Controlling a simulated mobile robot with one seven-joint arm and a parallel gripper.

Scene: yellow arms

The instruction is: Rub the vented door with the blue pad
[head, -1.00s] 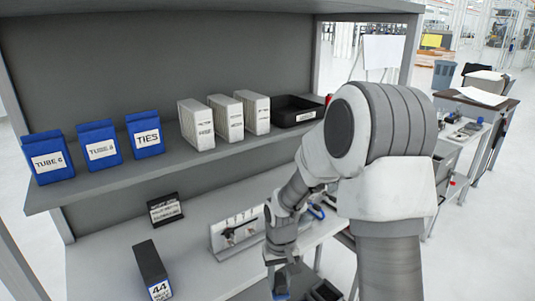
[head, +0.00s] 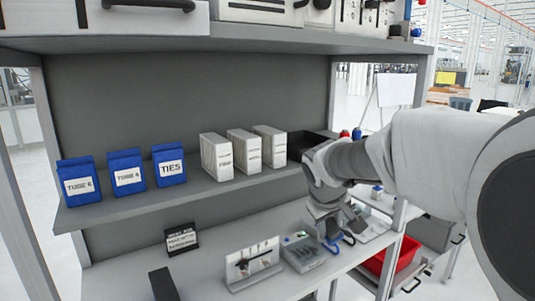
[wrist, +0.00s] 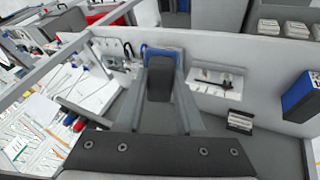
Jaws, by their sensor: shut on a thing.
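My gripper (head: 334,232) is at the front right of the workbench, below the shelf, pointing down. In the wrist view its fingers (wrist: 160,100) are shut on the dark grey grip of the blue pad (wrist: 162,52), whose blue edge shows beyond the grip. In the head view a bit of the blue pad (head: 331,247) shows under the fingers. White-grey fronts stand on the top shelf, cut off by the upper picture edge. One front with dark horizontal slots (head: 258,12) looks like the vented door. My gripper is well below it and apart from it.
The middle shelf (head: 225,189) holds blue boxes (head: 125,172), white boxes (head: 244,152) and a black bin (head: 308,143). On the bench are a tool stand (head: 252,264), a grey tray (head: 303,254) and a black sign (head: 181,240). A red bin (head: 392,258) is lower right.

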